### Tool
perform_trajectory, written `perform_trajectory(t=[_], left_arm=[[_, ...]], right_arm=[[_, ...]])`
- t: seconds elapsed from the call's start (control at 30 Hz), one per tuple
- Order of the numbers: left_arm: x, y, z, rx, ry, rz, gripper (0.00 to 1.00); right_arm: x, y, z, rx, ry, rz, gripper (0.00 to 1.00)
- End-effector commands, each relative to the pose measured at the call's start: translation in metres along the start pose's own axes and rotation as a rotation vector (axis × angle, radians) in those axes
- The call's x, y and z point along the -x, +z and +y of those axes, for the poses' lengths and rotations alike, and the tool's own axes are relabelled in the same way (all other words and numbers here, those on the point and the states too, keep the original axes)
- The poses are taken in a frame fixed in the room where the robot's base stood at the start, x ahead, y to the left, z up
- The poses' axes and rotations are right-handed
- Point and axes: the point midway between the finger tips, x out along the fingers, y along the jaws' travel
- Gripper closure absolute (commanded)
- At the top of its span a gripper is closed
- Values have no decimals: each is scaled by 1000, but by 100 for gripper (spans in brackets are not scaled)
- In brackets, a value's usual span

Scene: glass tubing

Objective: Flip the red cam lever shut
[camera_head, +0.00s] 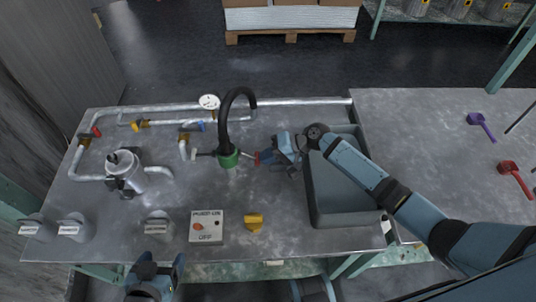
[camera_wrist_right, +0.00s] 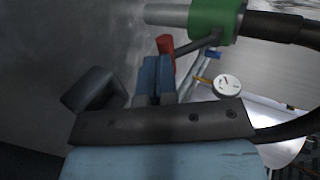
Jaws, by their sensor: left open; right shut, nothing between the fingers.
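The red cam lever (camera_head: 257,158) sticks out sideways to the right from a green coupling (camera_head: 229,159) at the lower end of a black hose. In the right wrist view the lever's red end (camera_wrist_right: 165,43) sits on a grey arm that runs to the green coupling (camera_wrist_right: 216,18). My right gripper (camera_head: 269,156) is shut and empty, with its fingertips (camera_wrist_right: 152,64) close beside the red end. I cannot tell whether they touch. My left gripper (camera_head: 160,270) is open and empty at the table's front edge, far from the lever.
The black hose (camera_head: 224,115) arches above the coupling. A grey sink (camera_head: 340,208) lies under my right arm. A push-button box (camera_head: 206,228) and a yellow block (camera_head: 254,222) stand near the front. A gauge (camera_head: 209,101) is behind.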

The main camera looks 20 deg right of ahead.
Motion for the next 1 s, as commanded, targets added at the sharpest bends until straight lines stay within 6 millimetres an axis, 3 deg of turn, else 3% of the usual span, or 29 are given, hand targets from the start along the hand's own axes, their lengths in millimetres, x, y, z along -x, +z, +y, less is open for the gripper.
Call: perform_trajectory(t=[0.47, 1.0], left_arm=[[0, 1, 1, 4, 1, -1, 23], [8, -12, 2, 4, 1, -1, 23]], right_arm=[[0, 0, 0, 0, 1, 0, 100], [8, 0, -14, 0, 0, 0, 100]])
